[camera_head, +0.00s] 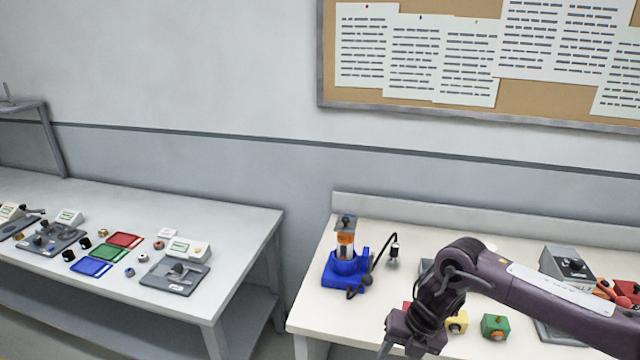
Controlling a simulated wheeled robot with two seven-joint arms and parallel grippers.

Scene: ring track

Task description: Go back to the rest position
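My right arm comes in from the right edge, bent over the right-hand table (318,285). Its dark gripper (392,346) hangs at the bottom of the view, near the table's front part. Only the top of the gripper and a bit of one finger show; the fingertips are cut off by the lower edge, so I cannot tell whether it is open or holds anything. My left arm and gripper are not in view.
On the right-hand table stand a blue device (345,268) with an orange cylinder, a yellow block (457,322), a green block (496,327) and a grey box (567,265). A left table (225,225) holds coloured trays (92,267). A gap separates the tables.

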